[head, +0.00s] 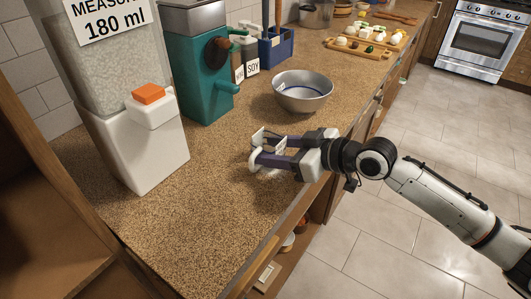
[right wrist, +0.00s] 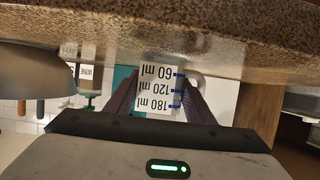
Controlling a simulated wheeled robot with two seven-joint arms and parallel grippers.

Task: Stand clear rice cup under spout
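The clear rice cup (right wrist: 160,88), with a white label marked 60, 120 and 180 ml, is between the two purple fingers of my right gripper (right wrist: 160,95) in the right wrist view. The fingers lie against both its sides. It is upright, its base close to the counter; I cannot tell if it touches. In the head view my right gripper (head: 272,149) is low over the counter, right of the rice dispenser (head: 140,150). The dispenser's white spout housing (head: 152,112) has an orange button (head: 148,94) on top. My left gripper is out of view.
A teal machine (head: 207,80) stands behind the dispenser. A metal bowl (head: 302,92) is behind my right gripper. A blue caddy (head: 275,48), soy bottles (head: 245,65) and food boards (head: 358,48) are farther back. The counter (head: 205,205) between dispenser and gripper is clear.

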